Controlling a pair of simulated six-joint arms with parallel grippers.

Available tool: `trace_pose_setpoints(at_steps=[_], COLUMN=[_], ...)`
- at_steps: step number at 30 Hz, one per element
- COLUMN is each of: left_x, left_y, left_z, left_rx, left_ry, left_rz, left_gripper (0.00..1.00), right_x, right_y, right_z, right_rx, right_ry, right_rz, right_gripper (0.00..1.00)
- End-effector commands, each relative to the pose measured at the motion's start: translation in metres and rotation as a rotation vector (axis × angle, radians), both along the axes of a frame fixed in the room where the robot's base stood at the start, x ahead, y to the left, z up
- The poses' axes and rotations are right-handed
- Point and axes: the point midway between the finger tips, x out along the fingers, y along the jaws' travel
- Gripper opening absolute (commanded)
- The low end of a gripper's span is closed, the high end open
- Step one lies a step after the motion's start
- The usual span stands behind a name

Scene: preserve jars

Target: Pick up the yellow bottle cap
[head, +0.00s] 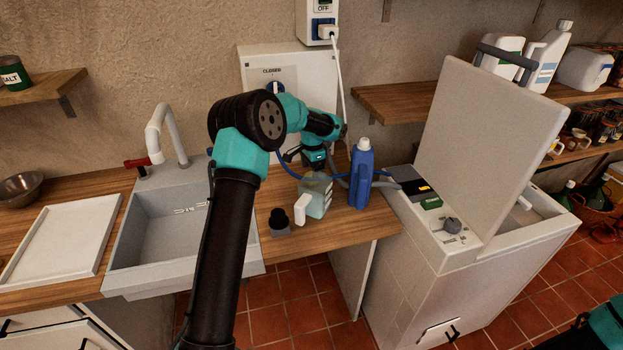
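I cannot make out a yellow bottle cap in the head view. A pale green jug (318,192) with a white handle stands on the wooden counter; its top is hidden by my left gripper (316,167). The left gripper is above the jug, pointing down, and is too small and dark to tell whether it is open or touching the jug. A blue bottle (361,175) with a pale cap stands upright to the right of the jug. My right gripper is out of view; only a bit of that arm shows at the bottom right corner.
A small dark object (279,221) stands left of the jug. The sink (165,240) and a white tray (62,240) are at left. A white machine (420,265) with a raised lid (490,140) stands at right. The counter's front edge is bare.

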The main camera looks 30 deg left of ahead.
Motion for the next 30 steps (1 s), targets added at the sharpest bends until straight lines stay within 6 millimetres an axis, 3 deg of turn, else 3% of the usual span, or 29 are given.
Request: trace_pose_setpoints(at_steps=[7,22,30], left_x=[-0.001,-0.001,-0.001], left_y=[-0.001,-0.001,-0.001], left_z=[-0.029,-0.030,-0.030], left_rx=[-0.001,-0.001,-0.001], left_ry=[0.001,-0.001,-0.001], left_rz=[0.000,0.000,0.000], left_gripper=[0.82,0.82,0.57], right_x=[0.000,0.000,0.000], right_y=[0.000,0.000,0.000], right_z=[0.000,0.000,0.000], right_rx=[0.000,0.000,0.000], right_ry=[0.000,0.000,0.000], right_rz=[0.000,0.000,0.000], right_gripper=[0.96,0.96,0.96])
